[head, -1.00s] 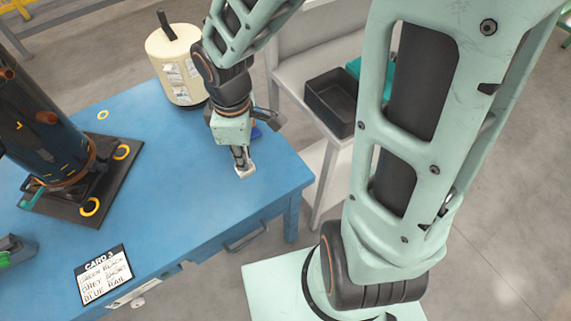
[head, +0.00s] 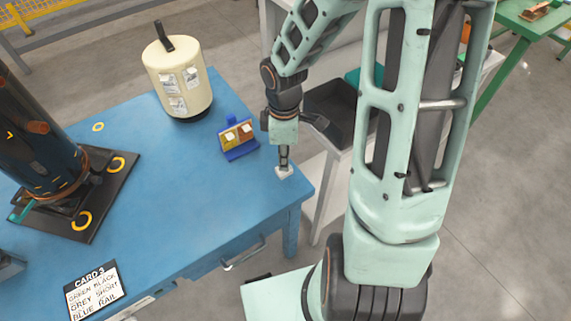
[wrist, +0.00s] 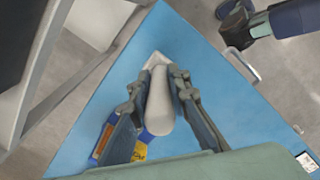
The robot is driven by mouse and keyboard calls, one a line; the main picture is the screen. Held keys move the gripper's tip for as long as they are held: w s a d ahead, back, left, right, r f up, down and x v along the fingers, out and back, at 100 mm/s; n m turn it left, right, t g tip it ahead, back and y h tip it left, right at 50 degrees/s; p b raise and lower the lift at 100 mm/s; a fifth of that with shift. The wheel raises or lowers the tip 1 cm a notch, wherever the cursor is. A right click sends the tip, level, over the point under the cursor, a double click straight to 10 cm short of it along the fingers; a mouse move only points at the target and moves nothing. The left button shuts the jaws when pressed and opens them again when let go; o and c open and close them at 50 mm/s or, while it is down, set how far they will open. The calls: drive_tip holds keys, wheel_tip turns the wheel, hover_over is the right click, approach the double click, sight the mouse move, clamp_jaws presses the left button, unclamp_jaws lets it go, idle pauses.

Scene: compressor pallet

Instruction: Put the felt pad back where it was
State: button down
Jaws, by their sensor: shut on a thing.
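My gripper (head: 284,162) is shut on the felt pad (head: 284,171), a small whitish piece at its fingertips. It hangs over the right corner of the blue table (head: 190,215); I cannot tell whether it touches the top. In the wrist view the pad (wrist: 158,105) shows as a pale rounded shape between the two fingers, with a flatter whitish part beyond it over the blue tabletop. A blue stand (head: 239,153) with yellow and red-brown panels is on the table, left of and behind my gripper. It shows partly behind a finger in the wrist view.
A cream cylinder (head: 178,75) with labels stands at the back of the table. A dark machine on a black base (head: 95,225) is at left. A card (head: 95,290) lies at the front. A black bin (head: 335,108) stands beyond the right edge. The middle tabletop is clear.

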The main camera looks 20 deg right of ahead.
drive_tip(key=shift+w+d+f+b, duration=0.15)
drive_tip(key=shift+f+b, duration=0.1)
drive_tip(key=shift+f, duration=0.7)
drive_tip(key=shift+d+f+b, duration=0.1)
drive_tip(key=shift+f+b, duration=0.15)
drive_tip(key=shift+f, duration=0.7)
drive_tip(key=shift+f, duration=0.1)
drive_tip(key=c, duration=1.8)
unclamp_jaws()
wheel_tip(320, 180, up, 12)
drive_tip(key=p, duration=0.3)
